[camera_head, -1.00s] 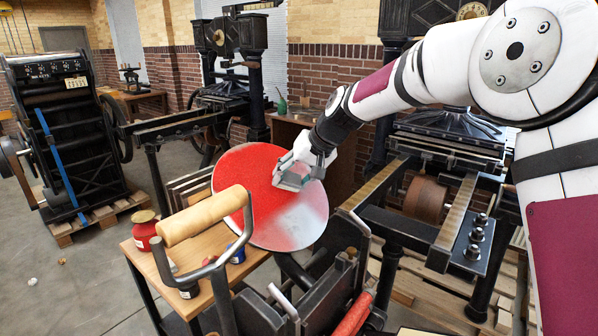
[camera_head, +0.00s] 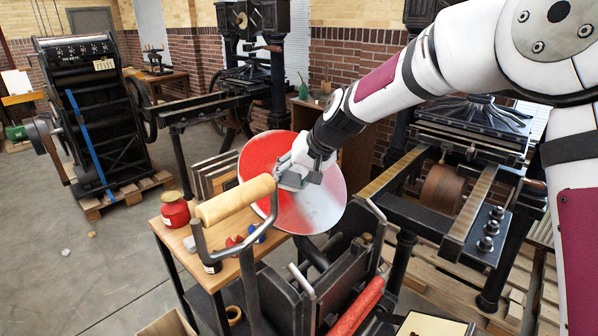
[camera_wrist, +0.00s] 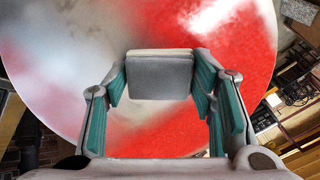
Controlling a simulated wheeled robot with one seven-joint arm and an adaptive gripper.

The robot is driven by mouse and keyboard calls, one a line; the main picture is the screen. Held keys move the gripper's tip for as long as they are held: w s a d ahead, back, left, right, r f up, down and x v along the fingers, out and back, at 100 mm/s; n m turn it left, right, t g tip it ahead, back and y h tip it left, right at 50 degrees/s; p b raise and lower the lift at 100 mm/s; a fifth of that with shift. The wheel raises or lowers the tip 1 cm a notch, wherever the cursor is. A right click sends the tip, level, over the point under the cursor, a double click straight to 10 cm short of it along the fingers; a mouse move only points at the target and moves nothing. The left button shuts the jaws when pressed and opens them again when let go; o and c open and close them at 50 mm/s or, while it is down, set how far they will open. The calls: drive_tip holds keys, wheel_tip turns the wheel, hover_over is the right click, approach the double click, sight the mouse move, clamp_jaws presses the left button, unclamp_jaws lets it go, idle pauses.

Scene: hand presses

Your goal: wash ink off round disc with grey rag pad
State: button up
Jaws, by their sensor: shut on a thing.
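The round disc (camera_head: 264,152) is tilted on the small press in the head view. Its upper left is red with ink, and its lower right is mostly pale grey with pinkish smears. In the wrist view the disc (camera_wrist: 245,60) fills most of the picture, with red along the right and bottom and a whitish, smeared area at left.
A wooden roller handle (camera_head: 235,199) stands close in front of the disc. A red jar (camera_head: 174,210) and small bottles are on the wooden table (camera_head: 178,236) at left. A red ink roller (camera_head: 356,307) lies in front. A large press (camera_head: 465,150) stands at right.

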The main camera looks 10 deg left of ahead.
drive_tip(key=shift+s+a+p, duration=0.35)
drive_tip(key=shift+s+a, duration=0.25)
drive_tip(key=shift+s, duration=0.25)
drive_tip(key=shift+s+a+p, duration=0.35)
drive_tip(key=shift+s+a, duration=0.2)
drive_tip(key=shift+s, duration=0.35)
drive_tip(key=shift+s+a+p, duration=0.35)
drive_tip(key=shift+s+a, duration=0.25)
drive_tip(key=shift+s, duration=0.25)
drive_tip(key=shift+w+d, duration=0.1)
drive_tip(key=shift+w, duration=0.05)
